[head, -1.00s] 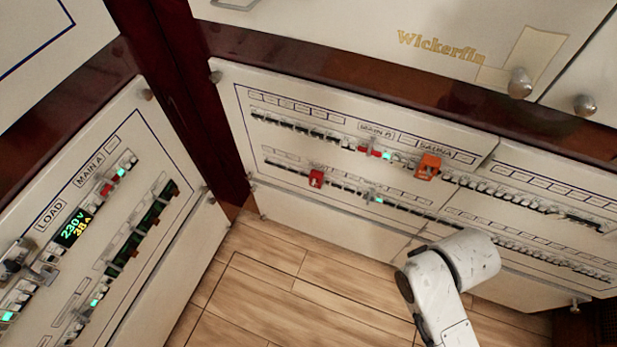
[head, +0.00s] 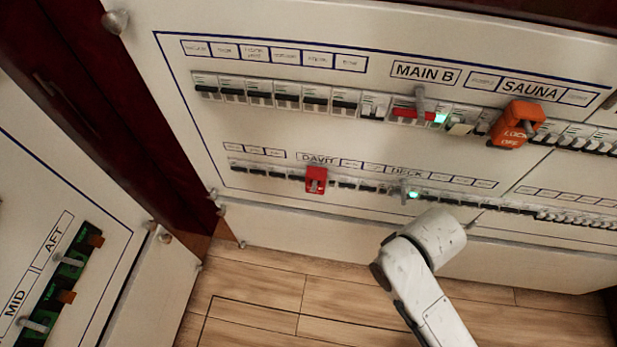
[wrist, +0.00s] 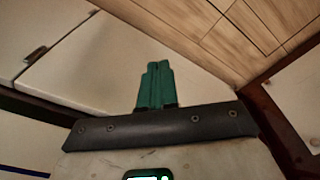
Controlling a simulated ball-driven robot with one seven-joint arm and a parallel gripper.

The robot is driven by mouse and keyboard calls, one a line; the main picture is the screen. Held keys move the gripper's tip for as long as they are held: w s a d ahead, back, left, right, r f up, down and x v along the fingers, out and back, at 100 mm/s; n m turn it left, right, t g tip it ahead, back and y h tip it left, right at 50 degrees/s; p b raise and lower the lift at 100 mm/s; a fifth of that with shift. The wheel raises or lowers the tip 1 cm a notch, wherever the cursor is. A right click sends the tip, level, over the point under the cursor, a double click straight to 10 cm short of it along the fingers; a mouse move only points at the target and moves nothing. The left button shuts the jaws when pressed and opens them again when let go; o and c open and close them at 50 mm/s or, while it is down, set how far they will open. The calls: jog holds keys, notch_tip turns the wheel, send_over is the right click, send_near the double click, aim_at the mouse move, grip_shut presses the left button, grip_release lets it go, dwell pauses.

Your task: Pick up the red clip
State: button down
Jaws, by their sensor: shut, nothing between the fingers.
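The red clip (head: 316,180) sits on the lower breaker row of the panel, just below the DAVIT label, in the head view. My arm shows at the lower right of the head view, with its fingers out of that picture. In the wrist view my gripper (wrist: 155,68) shows as two green fingers pressed together, with nothing between them. The wrist view shows floor and pale panels beyond the fingers, and the red clip is not in it.
An orange lockout piece (head: 517,125) hangs on the upper row under the SAUNA label. A red switch handle (head: 413,113) sits under MAIN B. Metal knobs stick out near the panel edges. A second panel (head: 95,215) stands at the left. Wooden floor (head: 270,290) lies below.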

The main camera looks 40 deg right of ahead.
aim_at(314, 185)
jog(key=c, duration=1.8)
grip_release()
jog(key=shift+r, duration=0.1)
